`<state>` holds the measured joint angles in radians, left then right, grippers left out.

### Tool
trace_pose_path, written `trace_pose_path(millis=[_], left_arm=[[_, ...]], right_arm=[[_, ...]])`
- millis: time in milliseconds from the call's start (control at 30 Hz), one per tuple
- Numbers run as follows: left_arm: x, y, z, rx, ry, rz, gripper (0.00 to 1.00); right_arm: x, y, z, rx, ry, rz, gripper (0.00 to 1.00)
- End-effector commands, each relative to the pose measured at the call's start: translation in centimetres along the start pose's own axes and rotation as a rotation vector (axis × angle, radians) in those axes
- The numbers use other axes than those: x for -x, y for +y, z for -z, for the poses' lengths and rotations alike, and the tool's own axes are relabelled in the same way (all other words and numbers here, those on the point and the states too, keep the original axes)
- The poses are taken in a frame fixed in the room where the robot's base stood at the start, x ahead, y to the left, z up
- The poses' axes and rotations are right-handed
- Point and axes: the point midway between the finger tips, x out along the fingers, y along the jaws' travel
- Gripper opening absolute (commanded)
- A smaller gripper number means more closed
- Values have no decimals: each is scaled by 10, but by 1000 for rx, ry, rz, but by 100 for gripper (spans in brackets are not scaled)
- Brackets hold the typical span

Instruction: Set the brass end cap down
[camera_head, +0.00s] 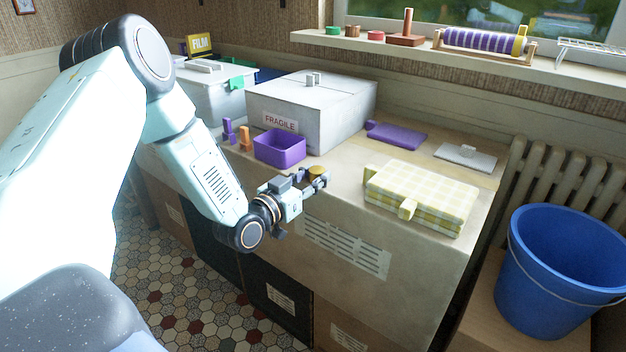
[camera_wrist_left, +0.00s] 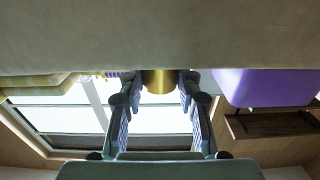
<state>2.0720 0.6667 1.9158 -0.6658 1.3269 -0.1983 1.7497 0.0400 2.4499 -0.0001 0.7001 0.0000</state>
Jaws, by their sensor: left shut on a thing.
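The brass end cap (camera_head: 317,170) is a small gold-coloured piece at the front edge of the beige top, right of the purple open box (camera_head: 279,148). My left gripper (camera_head: 316,181) is shut on it. In the left wrist view the cap (camera_wrist_left: 159,82) sits between the two fingers of my left gripper (camera_wrist_left: 160,92), partly cut off by the beige surface (camera_wrist_left: 160,35). I cannot tell whether the cap touches the top. My right gripper is not in view.
A yellow checked case (camera_head: 422,197) lies to the right, with a purple lid (camera_head: 398,135) and a pale plate (camera_head: 465,157) behind. A white box marked FRAGILE (camera_head: 310,105) stands at the back. A blue bucket (camera_head: 553,275) stands far right. Bare top (camera_head: 345,155) lies behind the gripper.

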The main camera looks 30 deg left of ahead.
Motion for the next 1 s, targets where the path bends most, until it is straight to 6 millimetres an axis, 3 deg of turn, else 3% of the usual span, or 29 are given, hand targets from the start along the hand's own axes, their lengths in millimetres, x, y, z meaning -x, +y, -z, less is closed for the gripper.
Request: trace_pose_path(millis=[233,267,500,900,1000], left_arm=[[0,0,-5,0,0,-1,1],[0,0,-4,0,0,-1,35],[0,0,-4,0,0,-1,56],[0,0,3,0,1,0,56],[15,-1,2,5,-4,2,56]], right_arm=[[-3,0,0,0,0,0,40],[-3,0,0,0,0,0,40],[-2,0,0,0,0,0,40],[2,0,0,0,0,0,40],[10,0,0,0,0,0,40]])
